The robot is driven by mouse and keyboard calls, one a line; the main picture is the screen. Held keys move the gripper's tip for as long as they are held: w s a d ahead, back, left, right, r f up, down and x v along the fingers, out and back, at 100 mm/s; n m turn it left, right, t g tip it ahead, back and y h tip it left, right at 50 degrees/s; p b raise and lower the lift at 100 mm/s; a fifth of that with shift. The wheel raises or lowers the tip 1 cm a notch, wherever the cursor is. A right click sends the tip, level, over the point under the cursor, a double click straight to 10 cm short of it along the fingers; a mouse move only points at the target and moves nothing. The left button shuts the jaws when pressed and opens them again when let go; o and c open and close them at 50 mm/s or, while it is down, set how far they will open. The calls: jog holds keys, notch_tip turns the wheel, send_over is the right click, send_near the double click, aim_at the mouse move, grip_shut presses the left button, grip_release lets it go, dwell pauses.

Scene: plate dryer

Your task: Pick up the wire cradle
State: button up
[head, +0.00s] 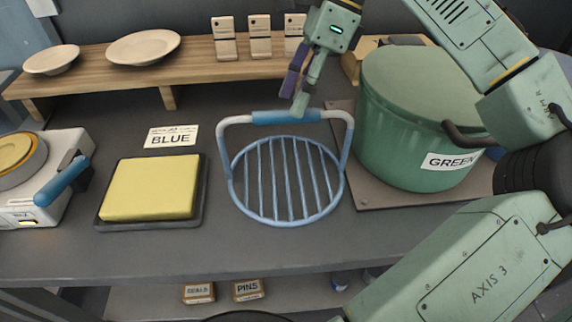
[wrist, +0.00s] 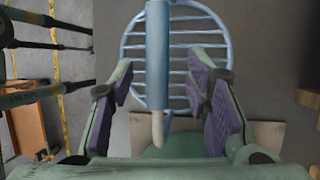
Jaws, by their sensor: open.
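The wire cradle (head: 286,185) is a round, blue-barred wire grid with an upright bail handle topped by a blue grip (head: 287,117). It sits on the dark worktop between the yellow pad and the green pot. My gripper (head: 300,88) is above and close to the handle's grip in the head view. In the wrist view the cradle (wrist: 176,62) is below, and its handle (wrist: 158,70) runs between the two purple-padded fingers of my gripper (wrist: 163,100). The fingers are open, with gaps on both sides of the handle. I cannot tell exactly how far the handle is from the fingertips in depth.
The lidded green pot (head: 405,120), labelled GREEN, stands on a brown board right of the cradle. A yellow pad in a dark tray (head: 150,190) lies left, near a BLUE card (head: 171,137). A wooden shelf (head: 190,68) with plates and blocks runs behind.

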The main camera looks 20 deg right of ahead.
aim_at(289, 118)
jog(key=x, duration=0.3)
jog(key=shift+s+a+f, duration=0.2)
jog(key=shift+f, duration=0.1)
jog(key=shift+a+f, duration=0.1)
jog(key=shift+f, duration=0.15)
jog(key=shift+f+p, duration=0.25)
jog(key=shift+p, duration=0.35)
jog(key=shift+c, duration=0.6)
grip_shut()
